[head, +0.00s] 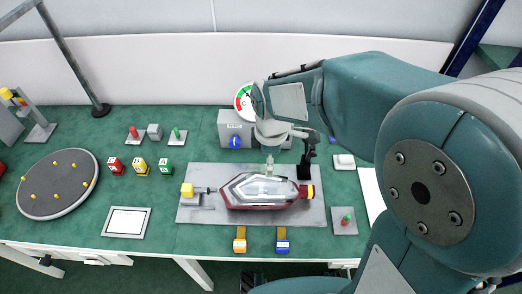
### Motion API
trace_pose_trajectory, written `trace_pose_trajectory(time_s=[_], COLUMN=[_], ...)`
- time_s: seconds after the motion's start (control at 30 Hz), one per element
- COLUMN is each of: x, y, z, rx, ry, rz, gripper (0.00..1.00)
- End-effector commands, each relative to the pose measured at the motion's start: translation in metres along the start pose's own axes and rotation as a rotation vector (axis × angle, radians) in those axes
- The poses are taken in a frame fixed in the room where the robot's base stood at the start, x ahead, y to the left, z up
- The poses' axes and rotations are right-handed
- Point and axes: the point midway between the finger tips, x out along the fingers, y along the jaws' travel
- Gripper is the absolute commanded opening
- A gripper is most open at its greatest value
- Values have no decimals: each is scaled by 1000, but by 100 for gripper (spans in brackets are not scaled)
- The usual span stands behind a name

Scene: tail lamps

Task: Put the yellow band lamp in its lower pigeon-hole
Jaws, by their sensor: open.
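A clear-topped lamp with a dark red base (262,192) lies on a grey plate (205,214) in the middle of the bench. A yellow patch shows at its right end, but I cannot tell whether this is the yellow band lamp. No pigeon-hole can be made out clearly.
A round grey disc (45,203) with yellow pegs lies at the left. Red, yellow and green cubes (140,167) stand right of it. A white-faced panel (127,221) lies in front. A grey box (232,128) stands behind the plate. My arm covers the right side.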

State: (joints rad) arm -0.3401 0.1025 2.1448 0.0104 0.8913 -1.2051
Motion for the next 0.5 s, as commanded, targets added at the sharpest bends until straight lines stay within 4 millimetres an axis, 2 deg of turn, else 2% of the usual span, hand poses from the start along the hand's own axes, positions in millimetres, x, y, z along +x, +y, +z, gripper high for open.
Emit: trace_pose_trajectory(time_s=[0.3, 0.5], x=[58, 83], y=[-1, -1], z=[-9, -7], rx=[0, 1], ry=[-12, -10], rz=[-4, -3], gripper=[89, 89])
